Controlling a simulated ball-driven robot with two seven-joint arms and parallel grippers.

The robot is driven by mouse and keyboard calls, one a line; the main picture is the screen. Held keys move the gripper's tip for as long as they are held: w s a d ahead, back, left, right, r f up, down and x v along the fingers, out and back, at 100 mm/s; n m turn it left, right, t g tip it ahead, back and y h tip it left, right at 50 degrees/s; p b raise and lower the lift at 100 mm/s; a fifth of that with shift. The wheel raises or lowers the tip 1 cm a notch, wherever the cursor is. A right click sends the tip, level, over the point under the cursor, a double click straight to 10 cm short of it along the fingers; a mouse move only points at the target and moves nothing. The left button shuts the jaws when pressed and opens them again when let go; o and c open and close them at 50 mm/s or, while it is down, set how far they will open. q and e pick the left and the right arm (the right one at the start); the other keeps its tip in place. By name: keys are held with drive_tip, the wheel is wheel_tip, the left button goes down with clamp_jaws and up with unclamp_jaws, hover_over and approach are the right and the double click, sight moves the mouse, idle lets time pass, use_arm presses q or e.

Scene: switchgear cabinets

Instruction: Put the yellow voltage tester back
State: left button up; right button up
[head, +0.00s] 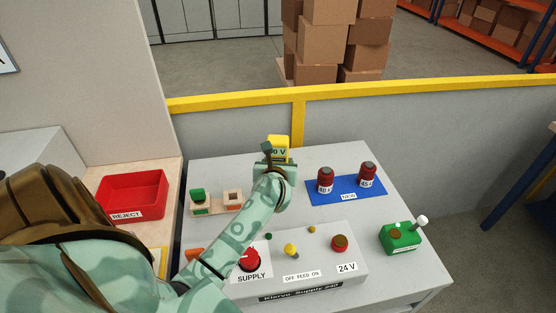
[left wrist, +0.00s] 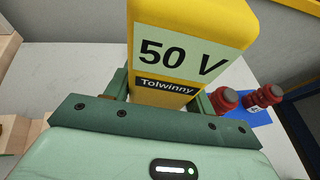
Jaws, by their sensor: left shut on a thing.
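The yellow voltage tester (head: 279,142) is near the back edge of the grey table in the head view. It also fills the upper middle of the left wrist view (left wrist: 190,25), with a pale panel reading "50 V" and a dark "Tolwinny" label. My left gripper (head: 272,158) is shut on the lower part of the tester, with one green finger on each side in the left wrist view (left wrist: 162,88). The tester looks upright; whether its bottom touches the table is hidden by my gripper. My right gripper is not in view.
A wooden holder (head: 217,209) with a green block stands left. A blue mat (head: 346,196) with two red-and-grey parts lies right. The supply panel (head: 318,262), with a red knob, is in front. A green box (head: 401,237) stands right; a red reject tray (head: 132,184) is far left.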

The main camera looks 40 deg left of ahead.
use_arm(q)
drive_tip(key=shift+f+b, duration=0.85)
drive_tip(key=shift+f, duration=0.3)
drive_tip(key=o, duration=1.2)
drive_tip(key=shift+o, duration=0.2)
drive_tip(key=shift+s, duration=0.1)
drive_tip(key=p+v, duration=0.1)
drive_tip(key=v, duration=1.5)
drive_tip(key=shift+r, duration=0.15)
drive_tip(key=shift+d, duration=0.15)
